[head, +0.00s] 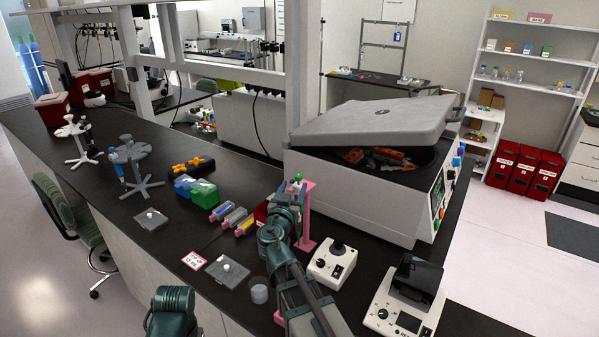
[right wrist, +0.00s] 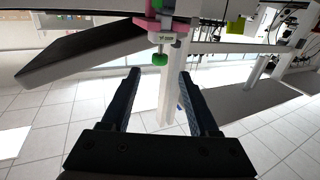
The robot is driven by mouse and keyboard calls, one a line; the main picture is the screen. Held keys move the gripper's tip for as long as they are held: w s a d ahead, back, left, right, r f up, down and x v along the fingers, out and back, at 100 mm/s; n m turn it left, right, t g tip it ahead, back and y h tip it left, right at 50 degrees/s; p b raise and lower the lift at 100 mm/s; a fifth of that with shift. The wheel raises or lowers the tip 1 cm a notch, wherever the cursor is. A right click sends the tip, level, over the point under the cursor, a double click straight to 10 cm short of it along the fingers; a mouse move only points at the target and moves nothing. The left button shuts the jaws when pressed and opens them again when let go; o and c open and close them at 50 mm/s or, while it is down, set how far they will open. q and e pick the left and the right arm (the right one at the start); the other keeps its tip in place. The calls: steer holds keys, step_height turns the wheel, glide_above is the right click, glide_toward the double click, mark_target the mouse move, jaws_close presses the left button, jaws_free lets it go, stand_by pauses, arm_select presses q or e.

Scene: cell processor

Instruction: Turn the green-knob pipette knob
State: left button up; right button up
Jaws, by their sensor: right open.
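The pipette's green knob (right wrist: 160,59) shows in the right wrist view, attached to a pale labelled body (right wrist: 170,38) with pink parts. In the head view the green knob (head: 298,178) is at the top of a pink stand (head: 308,218) on the dark bench. My right gripper (right wrist: 159,80) is open and empty, with its two fingers pointing toward the knob. The knob appears between and just beyond the fingertips, apart from both. In the head view my right arm partly hides the stand. My left gripper is not in view.
A large centrifuge (head: 350,196) with its lid raised stands right of the stand. A white device with a black knob (head: 333,264) sits in front of it. Coloured racks (head: 196,190) and pipette carousels (head: 131,168) stand to the left.

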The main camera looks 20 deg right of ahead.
mark_target(299, 177)
steer(key=x, duration=1)
steer(key=shift+d, duration=0.1)
steer(key=shift+c, duration=0.2)
jaws_close()
